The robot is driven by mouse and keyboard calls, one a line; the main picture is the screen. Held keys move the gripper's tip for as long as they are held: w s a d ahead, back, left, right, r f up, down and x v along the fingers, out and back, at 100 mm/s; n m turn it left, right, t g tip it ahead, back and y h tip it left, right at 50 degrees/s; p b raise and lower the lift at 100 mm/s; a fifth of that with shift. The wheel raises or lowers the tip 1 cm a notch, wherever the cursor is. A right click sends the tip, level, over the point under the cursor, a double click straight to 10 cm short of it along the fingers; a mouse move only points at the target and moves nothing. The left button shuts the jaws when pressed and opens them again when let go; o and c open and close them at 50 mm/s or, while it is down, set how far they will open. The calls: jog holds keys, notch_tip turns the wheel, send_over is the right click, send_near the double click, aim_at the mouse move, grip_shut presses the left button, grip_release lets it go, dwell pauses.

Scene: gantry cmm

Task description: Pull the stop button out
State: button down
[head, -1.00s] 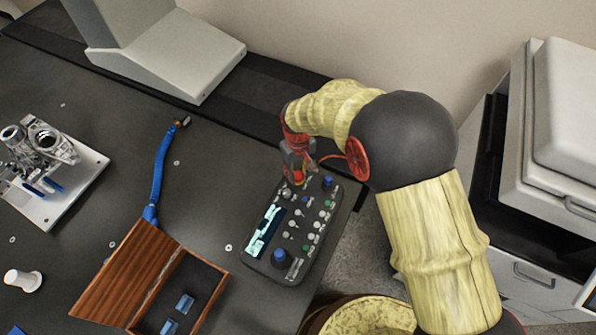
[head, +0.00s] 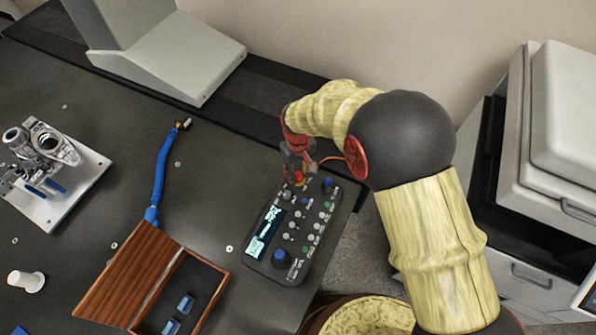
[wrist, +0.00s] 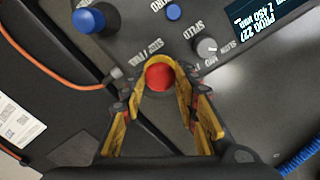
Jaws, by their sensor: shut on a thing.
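The control box (head: 268,222) lies on the dark table, with a lit screen, knobs and small buttons. The red stop button (wrist: 159,77) shows in the wrist view at the box's edge, beside the printed labels. My gripper (wrist: 160,72) has its yellow-padded fingers closed around the red button, one on each side. In the head view my gripper (head: 299,180) is at the far end of the box and hides most of the button. I cannot tell from these views whether the button is in or out.
A blue knob (wrist: 88,20) and a grey speed knob (wrist: 206,48) stand close to my fingers. An open wooden case (head: 128,272), a blue probe (head: 163,165) and a metal fixture plate (head: 85,180) are to the left. An orange cable (wrist: 50,70) runs beside the box.

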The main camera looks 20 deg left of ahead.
aim_at(298, 176)
jog(key=shift+r, duration=0.2)
jog(key=c, duration=1.4)
grip_release()
jog(key=shift+w+r, duration=0.1)
jog(key=shift+o, duration=0.3)
notch_tip(298, 176, up, 12)
